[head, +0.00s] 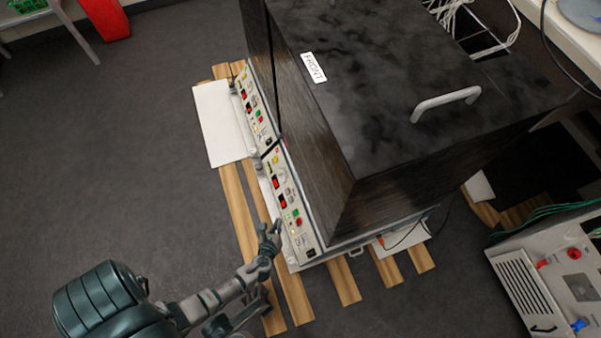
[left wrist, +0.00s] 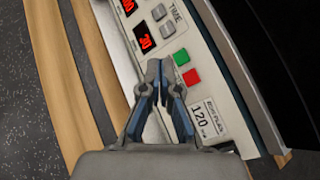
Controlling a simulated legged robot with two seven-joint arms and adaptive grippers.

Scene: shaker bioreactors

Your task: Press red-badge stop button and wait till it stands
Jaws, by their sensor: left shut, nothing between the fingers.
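The near control panel (head: 290,205) is on the front of a dark shaker cabinet (head: 380,90) marked FRONT. It has a red button (head: 298,221) and a green button (head: 295,212). In the left wrist view the red button (left wrist: 191,77) sits just below the green one (left wrist: 181,57), beside a lit red display reading 30 (left wrist: 145,43). My left gripper (head: 271,230) is shut and empty, its tips (left wrist: 160,75) just left of the red button in the wrist view. I cannot tell whether they touch the panel. My right gripper is not in view.
A second, similar panel (head: 253,105) sits farther back. Wooden slats (head: 240,210) lie under the shakers, with a white board (head: 218,122) at left. Another device (head: 545,270) stands at the lower right. The grey floor at left is clear.

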